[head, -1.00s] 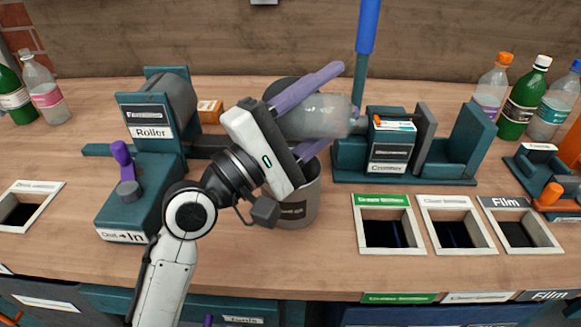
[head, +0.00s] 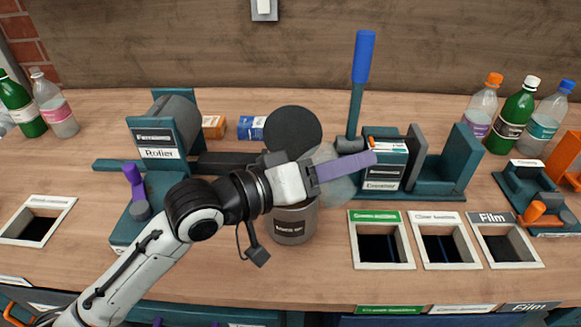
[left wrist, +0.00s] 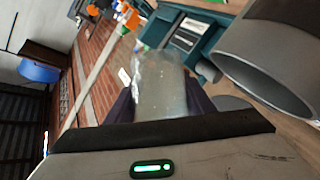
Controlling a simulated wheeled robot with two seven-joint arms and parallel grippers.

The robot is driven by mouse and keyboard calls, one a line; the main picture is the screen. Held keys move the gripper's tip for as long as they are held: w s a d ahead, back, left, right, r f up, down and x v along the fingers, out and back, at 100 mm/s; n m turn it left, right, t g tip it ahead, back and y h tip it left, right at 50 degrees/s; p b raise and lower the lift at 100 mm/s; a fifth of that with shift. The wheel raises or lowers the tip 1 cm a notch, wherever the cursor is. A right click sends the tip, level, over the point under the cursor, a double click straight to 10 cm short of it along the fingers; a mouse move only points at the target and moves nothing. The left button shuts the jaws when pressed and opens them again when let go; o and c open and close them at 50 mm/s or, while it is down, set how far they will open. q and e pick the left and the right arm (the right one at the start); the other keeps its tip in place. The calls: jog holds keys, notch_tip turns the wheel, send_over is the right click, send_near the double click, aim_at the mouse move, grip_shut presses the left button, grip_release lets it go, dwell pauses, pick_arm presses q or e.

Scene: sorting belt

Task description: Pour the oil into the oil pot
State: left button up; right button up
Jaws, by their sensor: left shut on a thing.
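My left gripper (head: 350,166) is shut on a clear, translucent bottle (head: 340,191), partly hidden behind the purple finger. The bottle also shows between the fingers in the left wrist view (left wrist: 160,88). The grey oil pot (head: 308,216), with a dark label, stands on the bench just below my wrist. My gripper and arm hide its mouth in the head view. In the left wrist view the pot's round rim (left wrist: 222,62) is at the upper right, beside the bottle and apart from it in the picture. No oil stream is visible. My right gripper is not in view.
A dark round disc (head: 293,132) stands upright behind the pot. A teal roller machine (head: 160,195) is to the left. A teal crusher with a blue-handled lever (head: 363,57) is close on the right. Labelled bin openings (head: 382,243) lie in front; bottles (head: 516,112) stand at the back right.

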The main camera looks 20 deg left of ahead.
pick_arm(q)
jog(key=d+f+m+y+p, duration=0.3)
jog(key=f+m+y+p, duration=0.1)
jog(key=m+p, duration=0.2)
jog(key=shift+s+d+f+g+p, duration=0.35)
jog(key=shift+s+p, duration=0.1)
jog(key=shift+p, duration=0.45)
jog(key=shift+s, duration=0.1)
